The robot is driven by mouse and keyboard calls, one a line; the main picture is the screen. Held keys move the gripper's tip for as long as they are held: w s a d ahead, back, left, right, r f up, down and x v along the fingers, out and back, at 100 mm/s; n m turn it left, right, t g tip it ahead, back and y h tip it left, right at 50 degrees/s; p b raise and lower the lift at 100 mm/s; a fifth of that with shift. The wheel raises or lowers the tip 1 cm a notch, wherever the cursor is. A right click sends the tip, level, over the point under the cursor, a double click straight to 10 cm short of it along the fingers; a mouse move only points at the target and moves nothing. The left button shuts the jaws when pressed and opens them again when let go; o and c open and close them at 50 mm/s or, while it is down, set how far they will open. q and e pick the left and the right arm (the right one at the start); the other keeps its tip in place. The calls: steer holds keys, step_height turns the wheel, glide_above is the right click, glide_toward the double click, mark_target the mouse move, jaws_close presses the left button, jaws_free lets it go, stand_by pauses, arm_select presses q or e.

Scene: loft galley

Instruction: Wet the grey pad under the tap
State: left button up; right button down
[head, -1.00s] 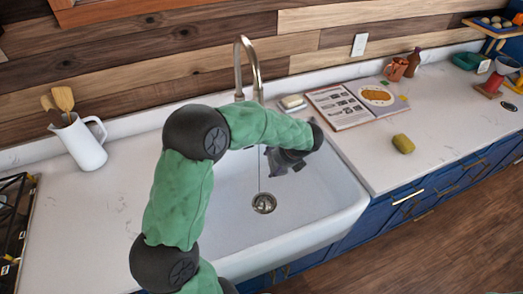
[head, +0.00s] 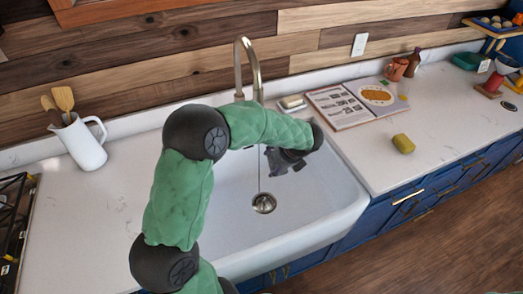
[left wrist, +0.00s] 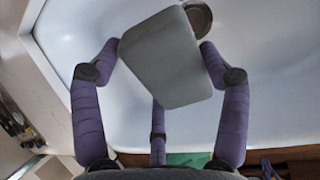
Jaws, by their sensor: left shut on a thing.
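The grey pad (left wrist: 165,60) is a flat block with rounded corners in the left wrist view. My left gripper (left wrist: 160,55) is shut on it, with purple fingers at its two sides. In the head view my left gripper (head: 285,160) hangs inside the white sink (head: 225,230), and I cannot make out the pad clearly there. The tap (head: 252,70) arches above the sink, its spout end hidden behind my arm. A thin line like a water stream drops to the drain (head: 263,203), left of the gripper. I cannot tell whether it touches the pad. My right gripper is not in view.
A soap dish (head: 292,104), an open cookbook (head: 350,103) and a yellow-green sponge (head: 403,144) are on the right counter. A white jug (head: 82,145) with wooden utensils stands left. The counter beside the jug and around the sponge is mostly free.

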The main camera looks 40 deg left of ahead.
arm_select(q)
steer(key=shift+s+d+r+p, duration=0.2)
steer(key=shift+d+r+p, duration=1.4)
steer(key=shift+d+p, duration=0.3)
steer(key=shift+s+d+r+p, duration=0.1)
steer(key=shift+d+r+p, duration=0.35)
steer(key=shift+d, duration=0.1)
steer(key=shift+f, duration=0.1)
